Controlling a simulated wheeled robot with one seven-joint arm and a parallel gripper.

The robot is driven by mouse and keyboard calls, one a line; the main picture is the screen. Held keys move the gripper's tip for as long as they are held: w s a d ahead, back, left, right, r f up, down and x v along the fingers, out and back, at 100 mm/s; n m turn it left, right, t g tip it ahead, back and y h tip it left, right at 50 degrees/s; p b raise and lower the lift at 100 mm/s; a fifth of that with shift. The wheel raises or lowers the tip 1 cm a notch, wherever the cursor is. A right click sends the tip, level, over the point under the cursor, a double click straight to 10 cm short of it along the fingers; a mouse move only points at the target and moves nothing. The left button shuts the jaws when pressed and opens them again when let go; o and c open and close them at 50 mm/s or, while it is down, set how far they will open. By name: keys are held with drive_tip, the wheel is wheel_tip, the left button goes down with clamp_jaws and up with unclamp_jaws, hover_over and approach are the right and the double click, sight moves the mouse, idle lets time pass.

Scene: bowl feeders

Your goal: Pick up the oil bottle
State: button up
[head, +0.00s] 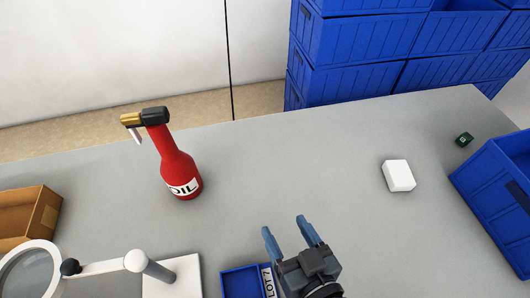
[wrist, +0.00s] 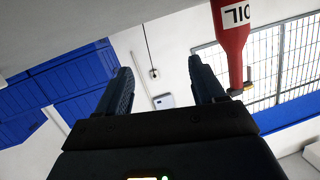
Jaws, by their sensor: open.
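The oil bottle (head: 179,172) is red with a white OIL label and a black and brass spout cap. It stands upright on the grey table, left of centre in the head view. My gripper (head: 289,229) is at the lower middle of the head view, to the right of the bottle and apart from it. Its two blue-grey fingers are open with nothing between them. In the wrist view the bottle (wrist: 231,38) shows at the upper right, outside the right finger, and my gripper (wrist: 162,85) is open and empty.
A small blue LOT bin (head: 243,282) lies beside my gripper. A magnifier lamp (head: 135,262) and a brown box (head: 27,215) are at the lower left. A white block (head: 398,175), a small dark cube (head: 464,139) and a blue crate (head: 497,190) are at right. The table behind my gripper is clear.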

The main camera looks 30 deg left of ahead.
sight(174, 154)
drive_tip(key=a+r+n+g+y, duration=0.2)
drive_tip(key=a, duration=0.5)
drive_tip(key=w+a+r+n+g+y+b, duration=0.1)
drive_tip(key=a+r+n+g+y, duration=0.1)
drive_tip(key=a, duration=0.5)
drive_tip(key=a+r+n+g+y+b, duration=0.1)
drive_tip(key=a+r+n+g+y, duration=0.1)
drive_tip(key=a, duration=0.6)
drive_tip(key=shift+w+r+n+g, duration=0.2)
drive_tip(key=shift+r+n+g, duration=0.4)
drive_tip(key=shift+r+n, duration=0.35)
drive_tip(key=a, duration=0.1)
drive_tip(key=a+p, duration=0.1)
drive_tip(key=a, duration=0.1)
drive_tip(key=a+p, duration=0.1)
drive_tip(key=a, duration=0.1)
drive_tip(key=shift+w, duration=0.3)
drive_tip(key=shift+w+a+f, duration=0.1)
drive_tip(key=shift+a+f, duration=0.05)
drive_tip(key=shift+a, duration=0.3)
drive_tip(key=shift+c, duration=0.5)
clamp_jaws()
